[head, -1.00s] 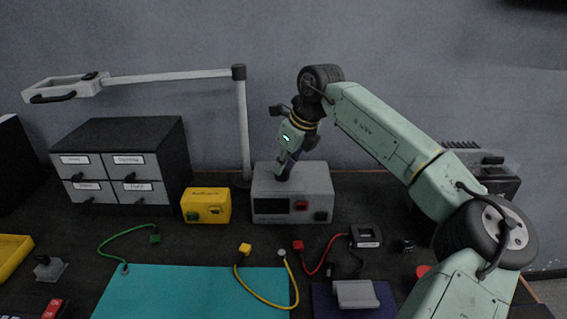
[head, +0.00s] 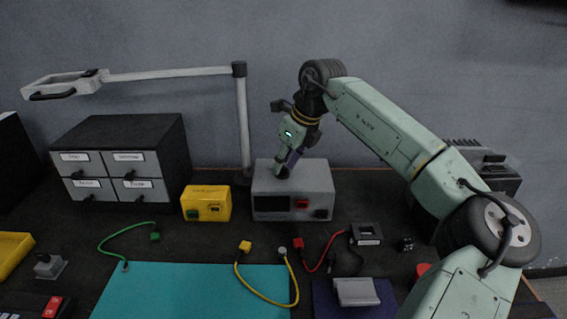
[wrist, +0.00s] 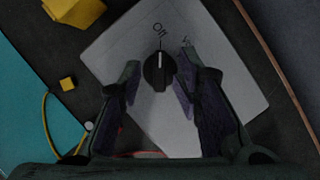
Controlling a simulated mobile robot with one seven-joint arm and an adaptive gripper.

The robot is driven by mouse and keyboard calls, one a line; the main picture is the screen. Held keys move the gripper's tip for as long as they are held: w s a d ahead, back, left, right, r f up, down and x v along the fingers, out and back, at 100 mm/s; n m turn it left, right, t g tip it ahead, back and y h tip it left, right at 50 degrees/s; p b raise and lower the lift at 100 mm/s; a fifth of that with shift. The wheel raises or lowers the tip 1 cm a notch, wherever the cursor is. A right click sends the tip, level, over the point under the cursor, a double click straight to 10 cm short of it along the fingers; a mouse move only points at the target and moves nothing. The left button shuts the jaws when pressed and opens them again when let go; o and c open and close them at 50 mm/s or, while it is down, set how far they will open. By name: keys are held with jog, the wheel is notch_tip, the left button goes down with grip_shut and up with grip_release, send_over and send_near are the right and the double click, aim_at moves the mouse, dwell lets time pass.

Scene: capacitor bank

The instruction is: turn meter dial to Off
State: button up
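The meter (head: 265,180) is a grey box with a dark display and a red part on its front. Its pale top face (wrist: 218,85) fills much of the wrist view. The black round dial (wrist: 160,72) sits on that face. Its white pointer line points up in the picture, toward the printed "Off" label (wrist: 159,29). Another small mark lies to the right of the label. My gripper (wrist: 161,78) is open, with one finger on each side of the dial. The right finger is close to the dial; contact is unclear. My gripper (head: 283,171) hides the dial in the head view.
A yellow box (head: 206,203) stands left of the meter. The lamp post (head: 242,125) rises behind its left side. Yellow and red leads, a clamp-like block (head: 366,234) and a teal mat (head: 190,290) lie in front. A drawer cabinet (head: 120,160) stands far left.

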jog(key=v, duration=1.1)
jog(key=shift+s, duration=0.1)
